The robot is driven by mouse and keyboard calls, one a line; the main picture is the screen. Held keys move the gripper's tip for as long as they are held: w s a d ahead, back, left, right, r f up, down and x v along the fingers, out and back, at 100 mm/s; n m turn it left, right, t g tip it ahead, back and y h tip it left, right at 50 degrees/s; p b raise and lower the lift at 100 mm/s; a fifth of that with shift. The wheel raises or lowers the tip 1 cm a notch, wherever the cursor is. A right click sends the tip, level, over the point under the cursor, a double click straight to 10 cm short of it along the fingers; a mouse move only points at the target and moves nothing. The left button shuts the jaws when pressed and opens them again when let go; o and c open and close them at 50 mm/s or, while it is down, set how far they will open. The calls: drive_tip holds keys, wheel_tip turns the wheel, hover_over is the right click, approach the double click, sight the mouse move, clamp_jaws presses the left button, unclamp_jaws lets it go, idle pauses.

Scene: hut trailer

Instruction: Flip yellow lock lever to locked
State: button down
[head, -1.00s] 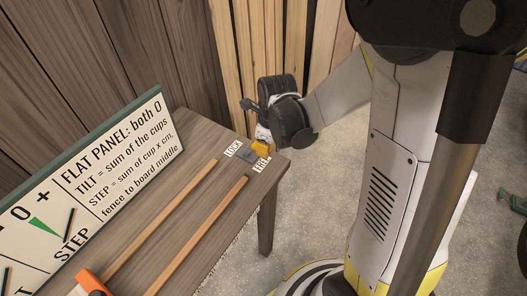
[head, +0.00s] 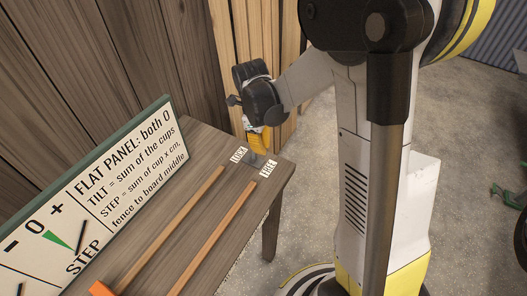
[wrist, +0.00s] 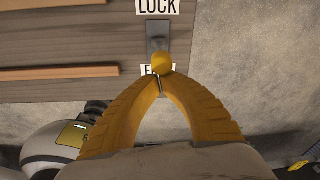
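The yellow lock lever shows in the wrist view as a rounded yellow knob (wrist: 162,64) at the FREE end of a grey plate (wrist: 158,38). The LOCK label (wrist: 157,6) is at the plate's other end. The FREE label (wrist: 146,70) is partly covered by my fingers. My gripper (wrist: 157,78) has its yellow fingertips together, right by the knob on the FREE side; contact is unclear. In the head view my gripper (head: 262,149) is at the table's far edge by the grey plate (head: 254,160); the knob cannot be told apart from the yellow fingers there.
The wooden table (head: 205,150) carries two orange-brown strips (head: 215,236) and a sign board (head: 130,165) with dials. A plank wall (head: 100,55) stands behind. Concrete floor (head: 320,190) lies open right of the table.

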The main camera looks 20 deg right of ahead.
drive_tip(key=shift+w+a+r, duration=0.2)
drive_tip(key=shift+w+a, duration=0.2)
drive_tip(key=shift+w, duration=0.2)
drive_tip(key=shift+w+a+r, duration=0.2)
drive_tip(key=shift+w+a, duration=0.2)
drive_tip(key=shift+w, duration=0.15)
drive_tip(key=shift+w+a+f, duration=0.1)
drive_tip(key=shift+w+a, duration=0.7)
drive_tip(key=shift+w, duration=0.3)
drive_tip(key=shift+w, duration=0.1)
